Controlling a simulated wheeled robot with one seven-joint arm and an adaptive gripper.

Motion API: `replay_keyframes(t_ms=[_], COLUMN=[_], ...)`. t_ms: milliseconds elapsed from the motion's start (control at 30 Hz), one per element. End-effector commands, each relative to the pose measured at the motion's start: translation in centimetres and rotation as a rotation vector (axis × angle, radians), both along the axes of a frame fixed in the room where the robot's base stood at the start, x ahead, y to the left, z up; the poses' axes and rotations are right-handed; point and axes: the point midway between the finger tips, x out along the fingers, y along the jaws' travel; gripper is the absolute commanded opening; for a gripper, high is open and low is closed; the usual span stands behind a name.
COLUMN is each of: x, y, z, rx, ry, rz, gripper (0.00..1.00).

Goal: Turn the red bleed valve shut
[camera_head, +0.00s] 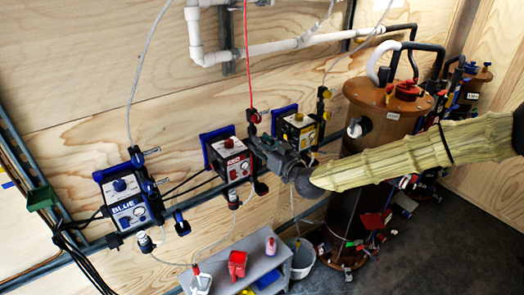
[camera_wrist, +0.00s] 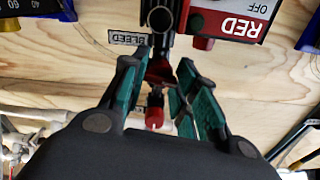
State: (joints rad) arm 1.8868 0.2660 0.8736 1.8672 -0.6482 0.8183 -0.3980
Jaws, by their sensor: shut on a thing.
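The red bleed valve (camera_wrist: 154,115) shows in the wrist view as a red tip and a dark red part between my gripper's green-padded fingers. A BLEED label (camera_wrist: 129,39) is just beyond the left finger. My gripper (camera_wrist: 161,78) is shut on the valve; the fingers hide part of it, so its exact angle is hard to tell. In the head view my gripper (camera_head: 258,140) is at the right side of the RED pump (camera_head: 230,160), just below a red knob (camera_head: 254,117) on its fitting. The pump's RED OFF face (camera_wrist: 235,15) is at the wrist view's top right.
The BLUE pump (camera_head: 126,200) is on the left and a yellow-topped pump (camera_head: 298,131) is close behind my gripper. A brown cylindrical tank (camera_head: 385,110) stands at right. A grey bench (camera_head: 262,268) with small items and a white bucket (camera_head: 303,262) are below.

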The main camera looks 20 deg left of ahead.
Motion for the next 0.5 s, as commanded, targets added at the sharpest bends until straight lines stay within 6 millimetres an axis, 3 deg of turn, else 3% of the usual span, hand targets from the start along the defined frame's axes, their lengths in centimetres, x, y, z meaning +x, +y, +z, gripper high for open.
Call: replay_keyframes(t_ms=[500], x=[0.08], y=[-0.11], z=[0.05], rx=[0.053], ry=[0.067], rz=[-0.001], gripper=[0.05])
